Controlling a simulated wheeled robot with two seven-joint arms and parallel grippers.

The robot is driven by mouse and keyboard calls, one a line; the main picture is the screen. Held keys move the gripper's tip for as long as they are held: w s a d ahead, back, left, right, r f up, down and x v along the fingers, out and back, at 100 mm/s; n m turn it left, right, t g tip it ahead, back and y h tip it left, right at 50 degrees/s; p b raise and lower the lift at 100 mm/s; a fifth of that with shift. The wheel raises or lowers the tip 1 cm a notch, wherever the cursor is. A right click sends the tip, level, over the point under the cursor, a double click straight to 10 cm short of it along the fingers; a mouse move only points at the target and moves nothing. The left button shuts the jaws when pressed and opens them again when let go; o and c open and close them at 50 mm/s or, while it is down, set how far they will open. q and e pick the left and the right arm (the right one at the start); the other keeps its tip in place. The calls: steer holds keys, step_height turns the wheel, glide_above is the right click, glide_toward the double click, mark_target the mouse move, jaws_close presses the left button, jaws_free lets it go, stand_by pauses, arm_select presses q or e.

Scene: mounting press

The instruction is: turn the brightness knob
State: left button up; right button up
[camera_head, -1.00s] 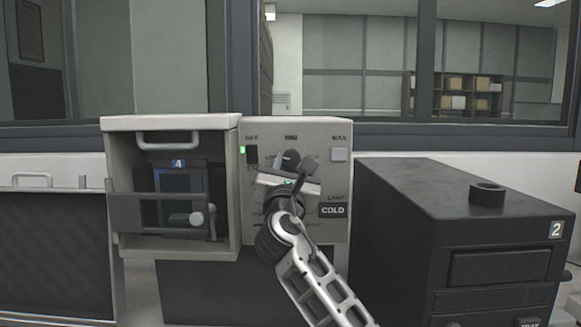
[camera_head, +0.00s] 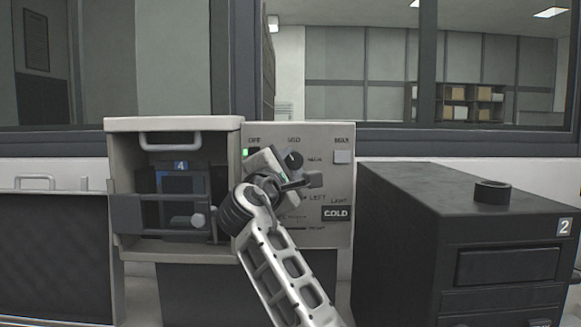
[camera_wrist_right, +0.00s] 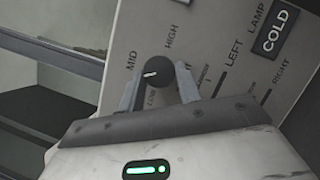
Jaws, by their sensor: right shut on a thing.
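The brightness knob (camera_head: 293,160) is a small round black knob with a white mark on the grey control panel (camera_head: 328,232). In the wrist view the knob (camera_wrist_right: 155,76) sits between my two fingers, among the MID, HIGH and LOW labels. Its white mark points left there, roughly toward MID. My right gripper (camera_head: 290,169) is shut on the knob, with the arm reaching up from below; in the wrist view the gripper (camera_wrist_right: 158,82) shows a finger on each side of it. The LOW label is partly hidden. My left gripper is out of view.
A dark cabinet marked 2 (camera_head: 480,225) stands close on the right.

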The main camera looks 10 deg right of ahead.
steer(key=m, duration=0.1)
steer(key=m+g, duration=0.1)
steer(key=m, duration=0.1)
steer(key=shift+a+r+p, duration=0.1)
steer(key=shift+r+p, duration=0.15)
steer(key=shift+p, duration=0.15)
steer(key=shift+m+g, duration=0.4)
steer(key=shift+m, duration=0.3)
arm_select(q)
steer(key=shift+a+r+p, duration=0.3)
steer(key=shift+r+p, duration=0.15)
steer(key=shift+p, duration=0.15)
arm_select(e)
steer(key=shift+r+m+g, duration=0.1)
steer(key=shift+m+g, duration=0.2)
steer(key=shift+m, duration=0.5)
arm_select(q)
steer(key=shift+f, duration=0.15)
arm_select(e)
steer(key=o, duration=1)
